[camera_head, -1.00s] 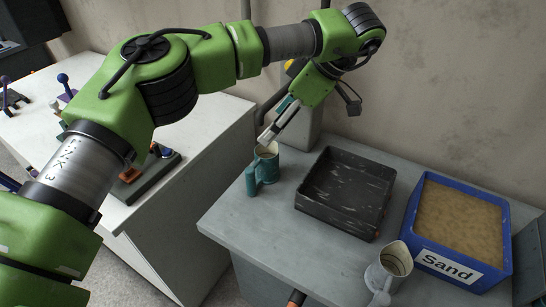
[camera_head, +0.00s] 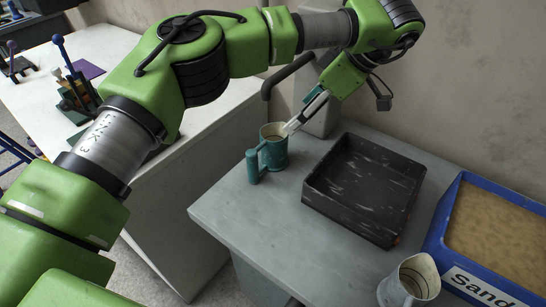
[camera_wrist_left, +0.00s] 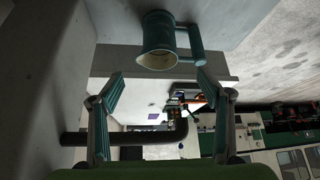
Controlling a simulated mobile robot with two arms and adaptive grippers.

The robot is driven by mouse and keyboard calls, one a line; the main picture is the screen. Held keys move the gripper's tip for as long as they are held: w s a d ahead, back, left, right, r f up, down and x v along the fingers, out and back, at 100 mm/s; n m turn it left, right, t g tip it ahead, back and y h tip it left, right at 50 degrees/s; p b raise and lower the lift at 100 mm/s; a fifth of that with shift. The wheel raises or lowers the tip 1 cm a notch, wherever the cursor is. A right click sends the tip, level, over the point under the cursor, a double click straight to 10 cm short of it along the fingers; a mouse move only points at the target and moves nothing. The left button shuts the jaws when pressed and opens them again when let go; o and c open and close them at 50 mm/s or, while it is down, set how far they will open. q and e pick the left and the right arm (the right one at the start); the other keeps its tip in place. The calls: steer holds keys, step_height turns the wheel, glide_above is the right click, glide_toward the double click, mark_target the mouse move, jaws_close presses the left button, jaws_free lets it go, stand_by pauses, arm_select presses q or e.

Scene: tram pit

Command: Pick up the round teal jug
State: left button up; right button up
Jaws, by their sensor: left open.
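The round teal jug (camera_head: 273,150) stands upright on the grey table near its back left corner, its handle towards the left front. My left gripper (camera_head: 298,122) is just behind and to the right of the jug's rim in the head view, tilted down towards it. In the left wrist view the jug (camera_wrist_left: 157,45) shows at the top, its open mouth facing the camera, with the handle on the right. The left gripper's two fingers (camera_wrist_left: 158,90) are spread apart with nothing between them. My right gripper is in neither view.
A black tray (camera_head: 310,199) lies to the right of the jug. A blue sand box (camera_head: 440,235) and a grey metal jug (camera_head: 408,285) stand further right and nearer. A wall and a dark pipe (camera_head: 268,88) are behind. A white table (camera_head: 190,170) stands to the left.

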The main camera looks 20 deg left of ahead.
mark_target(282, 134)
arm_select(q)
steer(key=x, duration=0.8)
steer(key=shift+d+f, duration=0.2)
steer(key=shift+f, duration=0.1)
steer(key=shift+p+x, duration=0.8)
steer(key=shift+x, duration=2.55)
steer(key=shift+s+d, duration=0.1)
steer(key=c, duration=1.4)
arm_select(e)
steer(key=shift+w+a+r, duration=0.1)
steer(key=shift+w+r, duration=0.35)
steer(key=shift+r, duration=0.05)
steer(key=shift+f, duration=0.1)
